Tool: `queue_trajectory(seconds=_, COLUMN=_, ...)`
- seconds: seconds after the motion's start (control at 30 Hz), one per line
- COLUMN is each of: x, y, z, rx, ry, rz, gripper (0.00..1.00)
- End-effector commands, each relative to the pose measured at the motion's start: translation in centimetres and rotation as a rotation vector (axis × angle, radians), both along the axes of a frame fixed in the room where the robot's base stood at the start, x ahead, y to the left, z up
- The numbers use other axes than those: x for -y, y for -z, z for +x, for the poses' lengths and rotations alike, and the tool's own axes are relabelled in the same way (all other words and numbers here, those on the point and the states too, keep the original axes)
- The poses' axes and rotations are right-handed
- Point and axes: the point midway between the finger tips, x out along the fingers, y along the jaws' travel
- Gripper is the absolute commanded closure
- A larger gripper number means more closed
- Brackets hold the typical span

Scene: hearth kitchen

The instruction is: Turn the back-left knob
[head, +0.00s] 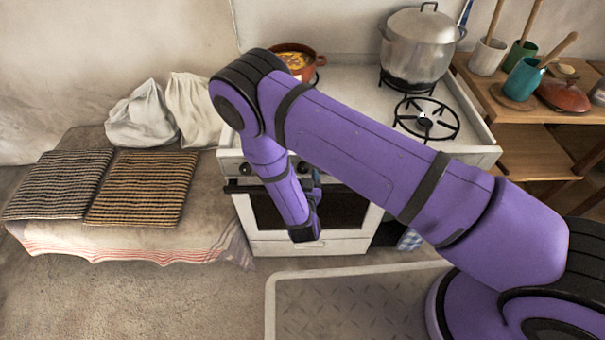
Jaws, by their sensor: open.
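The white stove (355,120) stands in the middle, with its front panel facing me. Small dark knobs (303,168) show on the panel, beside my forearm. Another knob (245,168) shows near the panel's left end. My purple arm crosses in front and hides much of the panel, so I cannot tell which is the back-left knob. My gripper (317,180) is open and empty in front of the stove, close to the panel. It is small and partly hidden by my wrist; whether it touches a knob I cannot tell.
An orange pot (309,67) sits at the back left of the stovetop and a large lidded pot (419,45) at the back right. A bare burner (426,118) is at the front right. Left is a bench with striped mats (140,188); right is a wooden shelf (535,150).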

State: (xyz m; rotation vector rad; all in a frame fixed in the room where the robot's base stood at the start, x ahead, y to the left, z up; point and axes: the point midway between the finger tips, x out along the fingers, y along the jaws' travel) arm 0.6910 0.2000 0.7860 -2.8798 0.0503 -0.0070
Motion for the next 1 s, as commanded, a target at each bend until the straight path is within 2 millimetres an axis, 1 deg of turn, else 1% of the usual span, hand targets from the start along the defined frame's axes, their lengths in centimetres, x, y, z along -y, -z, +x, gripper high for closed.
queue_trajectory(seconds=0.3, x=-0.03, y=-0.01, z=0.25, rx=0.0, ry=-0.001, rz=0.001, gripper=0.33)
queue_trajectory(seconds=0.47, x=-0.02, y=-0.01, z=0.23, rx=0.0, ry=-0.001, rz=0.001, gripper=0.7)
queue_trajectory(seconds=0.5, x=-0.02, y=-0.01, z=0.23, rx=0.0, ry=-0.001, rz=0.001, gripper=0.79)
queue_trajectory(seconds=0.53, x=-0.03, y=-0.01, z=0.23, rx=0.0, ry=-0.001, rz=0.001, gripper=0.83)
queue_trajectory(seconds=0.77, x=-0.02, y=0.0, z=0.21, rx=-0.001, ry=-0.001, rz=-0.012, gripper=0.83)
queue_trajectory(seconds=1.0, x=-0.03, y=0.02, z=0.18, rx=-0.004, ry=-0.002, rz=-0.106, gripper=0.83)
